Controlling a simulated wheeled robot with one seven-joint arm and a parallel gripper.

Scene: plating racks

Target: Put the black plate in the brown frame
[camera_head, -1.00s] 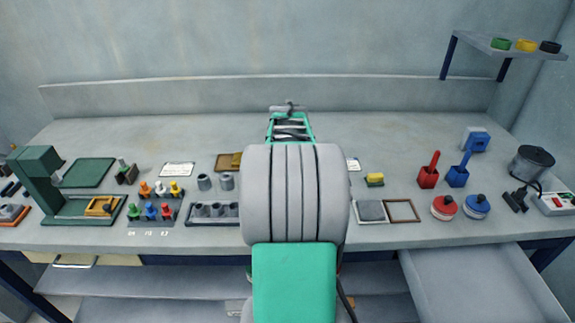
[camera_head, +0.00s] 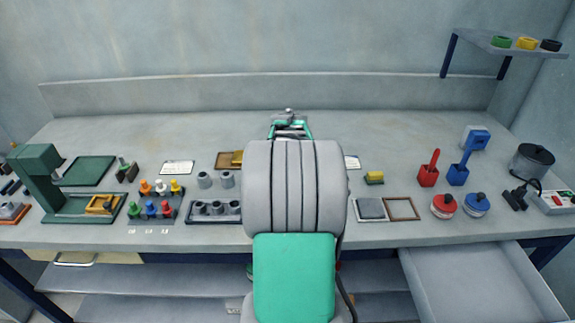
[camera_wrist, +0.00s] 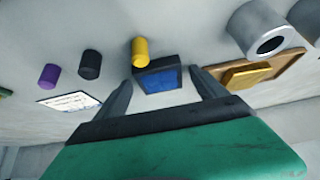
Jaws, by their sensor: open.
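My gripper (camera_wrist: 160,80) is open, its two dark fingers apart and nothing held between them. In the wrist view a dark block with a blue face (camera_wrist: 160,78) shows between and beyond the fingertips; I cannot tell its distance. No plainly black plate can be made out; my arm hides the bench's middle in the head view. An empty brown frame (camera_head: 417,209) lies at the front right of the bench, beside a grey square plate (camera_head: 371,208). A second brown frame or tray (camera_head: 222,162) with a mustard block lies left of my arm; it also shows in the wrist view (camera_wrist: 285,70).
Grey cups (camera_head: 204,180) and a rack of coloured pegs (camera_head: 152,211) stand left of my arm. In the wrist view yellow (camera_wrist: 139,52), black (camera_wrist: 90,64) and purple (camera_wrist: 50,76) cylinders stand near the block. The back of the bench is clear.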

